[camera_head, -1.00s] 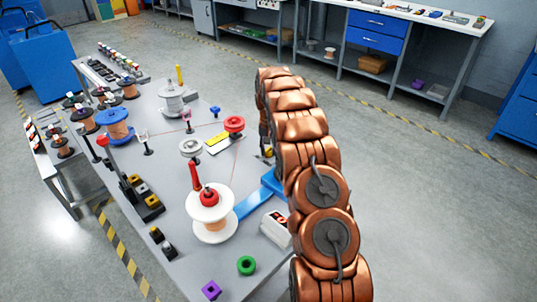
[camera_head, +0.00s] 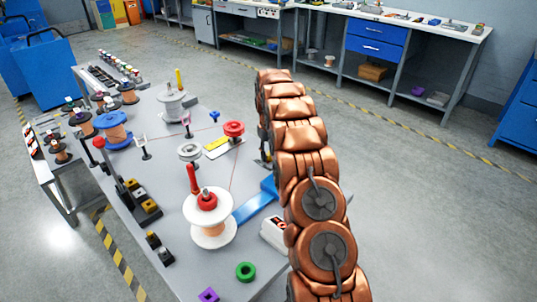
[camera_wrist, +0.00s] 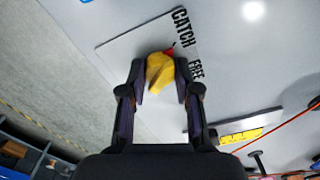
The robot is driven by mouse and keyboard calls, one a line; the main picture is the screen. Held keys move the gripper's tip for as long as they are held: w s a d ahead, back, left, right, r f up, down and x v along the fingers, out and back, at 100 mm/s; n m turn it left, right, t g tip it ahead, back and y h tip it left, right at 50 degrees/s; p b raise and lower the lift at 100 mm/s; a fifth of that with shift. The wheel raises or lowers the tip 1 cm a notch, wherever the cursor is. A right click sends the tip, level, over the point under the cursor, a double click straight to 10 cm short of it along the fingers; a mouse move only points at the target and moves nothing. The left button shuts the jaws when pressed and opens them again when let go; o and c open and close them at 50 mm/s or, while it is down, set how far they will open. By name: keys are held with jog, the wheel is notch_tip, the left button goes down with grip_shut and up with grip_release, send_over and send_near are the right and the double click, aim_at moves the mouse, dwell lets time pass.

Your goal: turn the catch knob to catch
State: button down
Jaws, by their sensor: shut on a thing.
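The yellow catch knob (camera_wrist: 158,72) sits on a pale square plate (camera_wrist: 118,52) in the wrist view. The words CATCH (camera_wrist: 181,28) and FREE (camera_wrist: 196,68) are printed beside it. A small red mark (camera_wrist: 169,50) shows at the knob's upper right edge, between the two words; exactly which one it points at is hard to tell. My gripper (camera_wrist: 160,80) is shut on the knob, with one dark finger on each side. In the head view my copper arm hides most of the gripper and the knob.
On the table a white spool (camera_head: 211,236) with a red top stands near a blue bar (camera_head: 256,206). A red pulley (camera_head: 234,129), a grey pulley (camera_head: 189,151) and a thin red line stand left of my arm. A green ring (camera_head: 245,271) lies near the front.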

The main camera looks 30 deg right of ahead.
aim_at(269, 152)
jog(key=c, duration=0.8)
grip_release()
jog(key=shift+r, duration=0.1)
jog(key=shift+r, duration=5.9)
